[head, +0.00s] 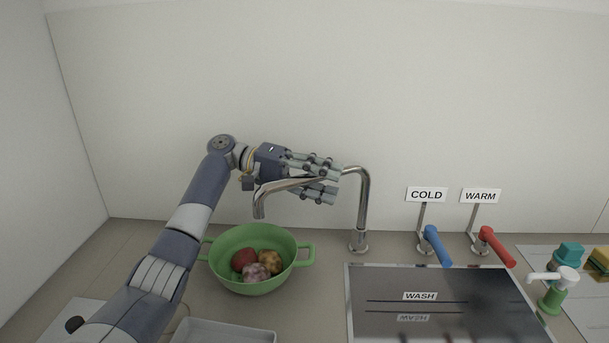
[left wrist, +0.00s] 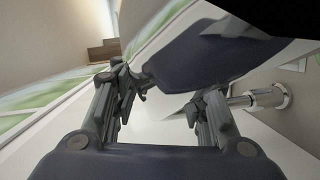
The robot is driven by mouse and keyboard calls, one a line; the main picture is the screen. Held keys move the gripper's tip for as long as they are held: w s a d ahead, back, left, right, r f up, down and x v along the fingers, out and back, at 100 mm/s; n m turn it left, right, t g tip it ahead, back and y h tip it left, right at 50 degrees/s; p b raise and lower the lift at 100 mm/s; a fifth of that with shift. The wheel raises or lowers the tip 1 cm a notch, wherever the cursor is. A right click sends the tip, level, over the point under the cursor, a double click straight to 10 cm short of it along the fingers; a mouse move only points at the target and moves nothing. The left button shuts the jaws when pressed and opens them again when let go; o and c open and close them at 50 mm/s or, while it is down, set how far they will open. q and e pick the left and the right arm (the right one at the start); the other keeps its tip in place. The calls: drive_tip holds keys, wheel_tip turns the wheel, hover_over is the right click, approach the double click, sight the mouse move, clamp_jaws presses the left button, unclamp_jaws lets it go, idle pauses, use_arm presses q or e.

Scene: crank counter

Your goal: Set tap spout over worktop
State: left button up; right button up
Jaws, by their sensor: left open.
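The chrome tap (head: 362,215) stands upright behind the sink's left end. Its spout (head: 262,196) points left and its outlet hangs above the worktop and the green colander. My left gripper (head: 333,184) comes in from the left at spout height. Its fingers are spread, with the spout running between or just in front of them; I cannot tell whether they touch it. In the left wrist view the open fingers (left wrist: 160,105) frame a large dark curved surface, and the chrome tap foot (left wrist: 270,97) shows at the right. My right gripper is not in view.
A green colander (head: 222,275) with several round items stands on the worktop (head: 318,285) below the spout. The sink (head: 380,325) marked WASH is to the right. Blue (head: 437,246) and red (head: 496,246) levers stand behind it. A soap dispenser (head: 552,296) is far right.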

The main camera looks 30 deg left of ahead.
use_arm(q)
drive_tip(key=v, duration=1.1)
drive_tip(key=shift+a, duration=0.15)
